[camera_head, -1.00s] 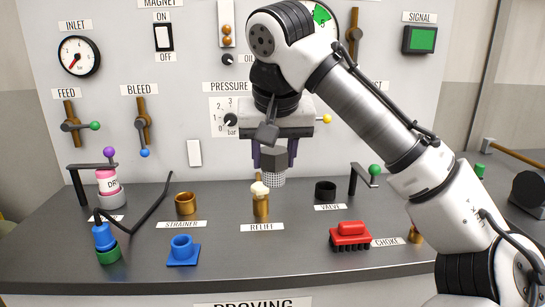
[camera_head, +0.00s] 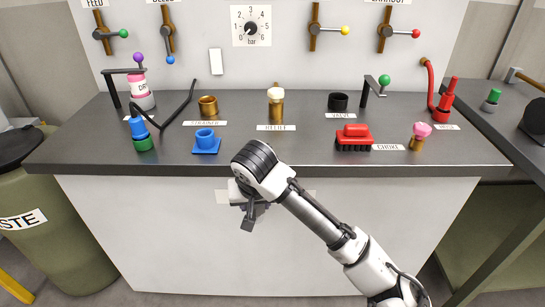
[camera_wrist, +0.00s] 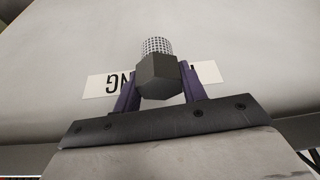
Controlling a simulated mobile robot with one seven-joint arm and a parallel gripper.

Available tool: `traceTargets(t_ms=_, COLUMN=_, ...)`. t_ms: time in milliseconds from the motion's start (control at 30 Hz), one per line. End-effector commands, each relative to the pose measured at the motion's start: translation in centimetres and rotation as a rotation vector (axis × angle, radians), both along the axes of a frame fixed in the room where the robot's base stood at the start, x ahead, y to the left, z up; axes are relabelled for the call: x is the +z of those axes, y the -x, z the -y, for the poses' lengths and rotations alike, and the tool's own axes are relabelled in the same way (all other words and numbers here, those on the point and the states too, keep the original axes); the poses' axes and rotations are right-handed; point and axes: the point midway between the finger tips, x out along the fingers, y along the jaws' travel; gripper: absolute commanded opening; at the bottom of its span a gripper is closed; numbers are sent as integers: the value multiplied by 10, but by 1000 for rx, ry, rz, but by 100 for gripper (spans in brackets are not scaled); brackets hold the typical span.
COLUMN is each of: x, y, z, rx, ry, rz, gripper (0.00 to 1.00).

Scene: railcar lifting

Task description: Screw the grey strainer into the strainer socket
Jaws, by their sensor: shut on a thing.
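The grey strainer (camera_wrist: 158,76) has a dark hexagonal head and a white mesh basket (camera_wrist: 157,46). My gripper (camera_wrist: 157,88) is shut on its head between two purple fingers, with the mesh pointing away from the wrist. In the head view, my gripper (camera_head: 250,210) is low in front of the bench's front panel, below the bench top; the strainer is hidden there. The strainer socket (camera_head: 208,106) is a brass cup standing empty-looking on the bench, behind the strainer label (camera_head: 205,123), above and left of my gripper in the picture.
The bench's front edge (camera_head: 290,172) lies above my gripper.

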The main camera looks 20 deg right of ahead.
Motion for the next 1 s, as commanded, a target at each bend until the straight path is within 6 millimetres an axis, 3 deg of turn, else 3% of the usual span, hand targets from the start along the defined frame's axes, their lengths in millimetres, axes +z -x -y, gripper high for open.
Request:
traceTargets(t_ms=33, x=-27, y=-1, z=-10, rx=10, ry=-14, rz=-6, gripper=12)
traceTargets(t_ms=300, x=-168, y=-14, z=-55, rx=66, ry=-20, rz=-4, gripper=12)
traceTargets(t_ms=400, x=-212, y=-18, z=-70, rx=91, ry=-14, rz=-1, gripper=12)
traceTargets(t_ms=600, x=-282, y=-22, z=-96, rx=141, ry=3, rz=6, gripper=12)
traceTargets(t_ms=700, x=-303, y=-23, z=-102, rx=161, ry=13, rz=13, gripper=12)
traceTargets(t_ms=1000, x=-304, y=-23, z=-101, rx=153, ry=6, rz=11, gripper=12)
